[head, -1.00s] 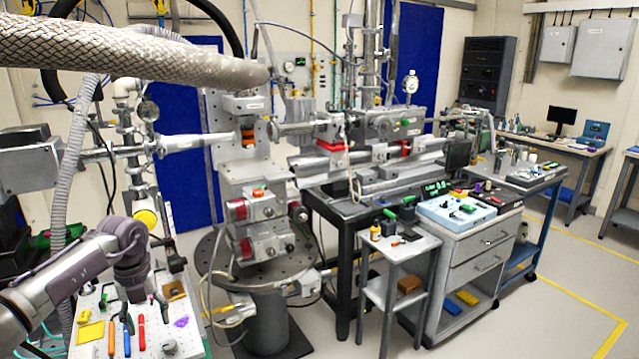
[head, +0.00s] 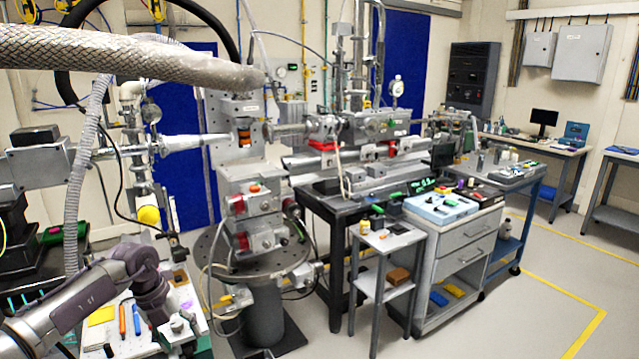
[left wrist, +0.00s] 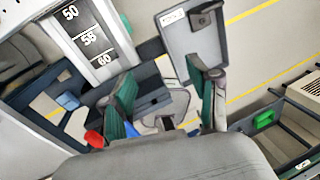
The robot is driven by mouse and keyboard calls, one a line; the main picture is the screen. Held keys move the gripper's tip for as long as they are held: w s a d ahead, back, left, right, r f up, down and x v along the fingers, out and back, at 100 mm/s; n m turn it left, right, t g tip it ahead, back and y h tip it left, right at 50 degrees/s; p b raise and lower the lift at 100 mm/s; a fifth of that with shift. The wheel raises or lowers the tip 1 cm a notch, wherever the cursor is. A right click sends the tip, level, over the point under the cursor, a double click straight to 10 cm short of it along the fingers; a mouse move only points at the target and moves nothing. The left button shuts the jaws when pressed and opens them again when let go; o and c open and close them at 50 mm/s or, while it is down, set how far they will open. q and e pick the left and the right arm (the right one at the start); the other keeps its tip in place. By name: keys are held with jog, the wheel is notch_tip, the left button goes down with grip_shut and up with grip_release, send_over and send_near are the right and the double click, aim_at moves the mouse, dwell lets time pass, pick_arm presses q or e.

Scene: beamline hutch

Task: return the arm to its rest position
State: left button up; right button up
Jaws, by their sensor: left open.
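My left arm (head: 75,305) comes in from the lower left in the head view, grey and mauve, with its wrist bent down. My left gripper (head: 180,335) hangs over the right part of a white tool-covered surface at the bottom left; its fingertips are small and hard to make out there. In the left wrist view the left gripper (left wrist: 162,85) shows two fingers with green pads, spread apart with nothing between them. My right arm and gripper are out of view.
A yellow pad (head: 101,316) and an orange-handled tool (head: 122,320) lie below the left arm. A thick braided hose (head: 130,52) crosses above. A round-based instrument stand (head: 262,255) stands right of the gripper. A grey drawer cart (head: 460,250) stands further right. Open floor lies at the lower right.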

pick_arm(q)
jog(key=s+d+m+t+h, duration=0.2)
jog(key=d+h, duration=0.6)
jog(key=d, duration=1.3)
jog(key=s+d+r+n+t+h, duration=0.3)
jog(key=d+r+t+h, duration=0.15)
jog(key=d, duration=0.35)
jog(key=s+a+r+n+t+y, duration=0.2)
jog(key=a+n+t+y, duration=0.8)
jog(key=n, duration=0.8)
jog(key=s+a+f+n+g+y, duration=0.3)
jog(key=s+a+f+n+y, duration=0.25)
jog(key=f+n, duration=0.2)
jog(key=s+a+f+n+g, duration=0.15)
jog(key=s+f+g, duration=0.35)
jog(key=s, duration=0.7)
jog(key=s+a+f+n+g, duration=0.15)
jog(key=s+f+g, duration=0.45)
jog(key=s, duration=0.6)
notch_tip(320, 180, down, 25)
jog(key=s+g, duration=0.1)
jog(key=s+a+f, duration=0.2)
jog(key=s+f, duration=0.6)
jog(key=s+a+f+g, duration=0.1)
jog(key=s+f, duration=0.8)
jog(key=shift+s+a+f+m+h, duration=0.15)
jog(key=shift+s+a+m+h, duration=0.15)
jog(key=shift+a+m, duration=0.15)
